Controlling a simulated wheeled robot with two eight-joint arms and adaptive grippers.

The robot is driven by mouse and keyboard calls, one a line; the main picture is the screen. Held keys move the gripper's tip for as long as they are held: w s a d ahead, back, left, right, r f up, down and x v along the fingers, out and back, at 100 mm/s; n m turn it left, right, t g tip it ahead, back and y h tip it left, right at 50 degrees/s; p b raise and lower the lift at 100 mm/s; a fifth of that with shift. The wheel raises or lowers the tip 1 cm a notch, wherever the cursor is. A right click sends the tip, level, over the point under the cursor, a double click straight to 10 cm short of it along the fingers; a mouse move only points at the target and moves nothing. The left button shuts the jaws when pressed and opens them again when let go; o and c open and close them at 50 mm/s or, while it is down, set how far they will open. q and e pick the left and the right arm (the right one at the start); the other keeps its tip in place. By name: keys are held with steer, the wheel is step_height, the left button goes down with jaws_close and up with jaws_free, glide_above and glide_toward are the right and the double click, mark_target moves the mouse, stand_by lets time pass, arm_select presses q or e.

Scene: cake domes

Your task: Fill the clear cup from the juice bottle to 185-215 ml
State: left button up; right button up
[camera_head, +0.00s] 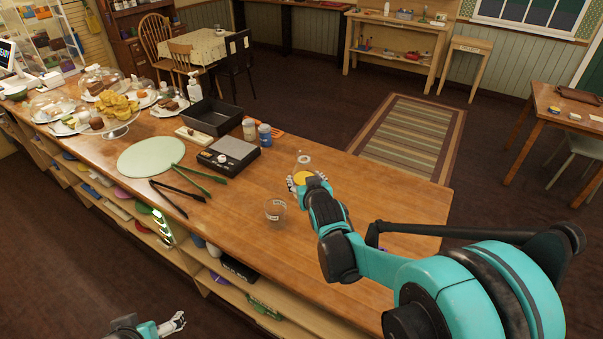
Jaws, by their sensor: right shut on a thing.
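The clear cup (275,210) stands upright on the wooden counter, just left of my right forearm. I see no juice in it, though it is small in the view. The juice bottle (303,160) has a clear upper part and orange-yellow juice low down. My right gripper (304,180) is shut on the bottle, behind and to the right of the cup. The bottle looks about upright; its lower part is hidden by the gripper, so I cannot tell whether it touches the counter. My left gripper (176,322) is low at the bottom left, in front of the counter, away from both; its jaw opening is unclear.
Left of the cup are green tongs (205,174), dark tongs (170,195), a black scale (229,155), a pale green round mat (150,156) and a black tray (211,116). Two small jars stand behind the scale. Cakes and domes crowd the far left. Counter around the cup is clear.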

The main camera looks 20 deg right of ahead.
steer(key=f+n+b, duration=0.1)
steer(key=f+b, duration=0.1)
steer(key=f, duration=0.1)
steer(key=d+f+n+h+b, duration=0.1)
steer(key=f+b, duration=0.1)
steer(key=f, duration=0.1)
steer(key=f+n+h+b, duration=0.1)
steer(key=f+b, duration=0.2)
steer(key=shift+s+d+f+g, duration=0.3)
steer(key=shift+s+d, duration=0.05)
steer(key=shift+d+n+h, duration=0.1)
steer(key=shift+n+h, duration=0.4)
steer(key=shift+n, duration=0.1)
steer(key=shift+d+f+n+h+b, duration=0.2)
steer(key=shift+n+h+b, duration=0.25)
steer(key=shift+n, duration=0.25)
steer(key=r+n+h, duration=0.1)
steer(key=n, duration=0.1)
steer(key=r+n+h, duration=0.1)
steer(key=r+n, duration=0.1)
steer(key=shift+a+r+h, duration=0.2)
steer(key=shift+a+h, duration=0.15)
steer(key=shift+d, duration=0.1)
steer(key=shift+r, duration=0.1)
steer(key=shift+r+n+h, duration=0.3)
steer(key=shift+r+n, duration=0.1)
steer(key=shift+n, duration=0.2)
steer(key=shift+r+n+b, duration=0.25)
steer(key=shift+n+b, duration=0.05)
steer(key=shift+b, duration=0.05)
